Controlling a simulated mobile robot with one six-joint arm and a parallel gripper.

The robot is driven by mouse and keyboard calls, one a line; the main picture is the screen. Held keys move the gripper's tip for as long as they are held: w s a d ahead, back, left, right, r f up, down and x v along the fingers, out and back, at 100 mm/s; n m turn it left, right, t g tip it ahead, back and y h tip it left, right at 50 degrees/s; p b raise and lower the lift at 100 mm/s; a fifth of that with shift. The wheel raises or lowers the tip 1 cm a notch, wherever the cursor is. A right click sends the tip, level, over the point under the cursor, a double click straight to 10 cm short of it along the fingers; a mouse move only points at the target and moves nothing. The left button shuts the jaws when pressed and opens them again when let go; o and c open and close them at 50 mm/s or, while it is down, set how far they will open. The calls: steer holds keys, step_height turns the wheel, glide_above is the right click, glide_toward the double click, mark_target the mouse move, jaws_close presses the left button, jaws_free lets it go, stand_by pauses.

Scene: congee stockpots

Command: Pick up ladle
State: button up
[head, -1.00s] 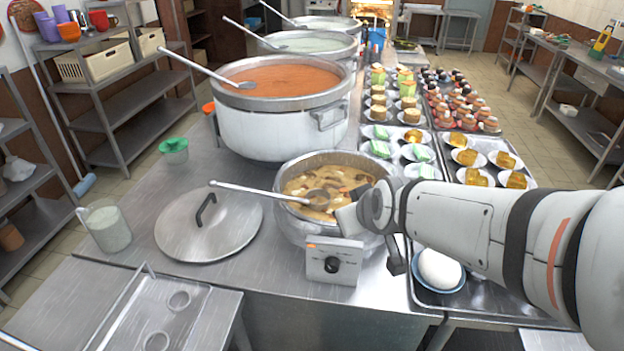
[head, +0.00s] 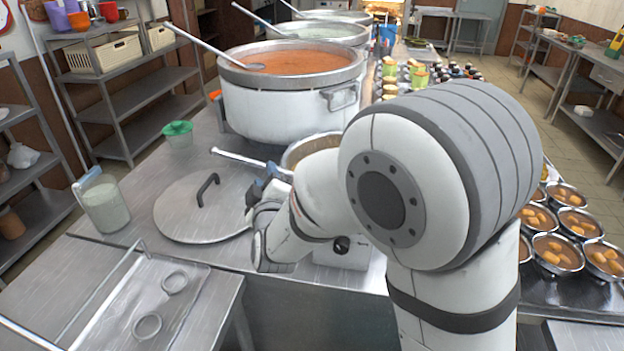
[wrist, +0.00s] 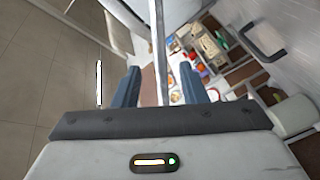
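The ladle (head: 245,159) has a long thin metal handle that leans out over the left rim of the small pot (head: 305,150). Its bowl end is hidden behind my arm in the head view. My gripper (head: 262,190) is just below and right of the handle, beside the flat pot lid (head: 190,222). In the wrist view my gripper (wrist: 158,75) is open, with two blue fingers well apart. The ladle handle (wrist: 158,45) runs lengthwise through the gap between them, with space on both sides. I cannot tell how deep it lies between the fingers.
The lid's raised handle (head: 207,187) stands close to the left of my gripper. A large pot of orange congee (head: 290,100) stands behind. Bowls (head: 557,252) sit to the right.

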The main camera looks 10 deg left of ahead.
mark_target(261, 167)
steer(key=x, duration=0.2)
steer(key=p+x, duration=0.1)
steer(key=x, duration=0.2)
steer(key=shift+a+r, duration=0.25)
steer(key=shift+a, duration=0.15)
steer(key=shift+c, duration=0.2)
steer(key=shift+s, duration=0.1)
jaws_close()
stand_by(0.6)
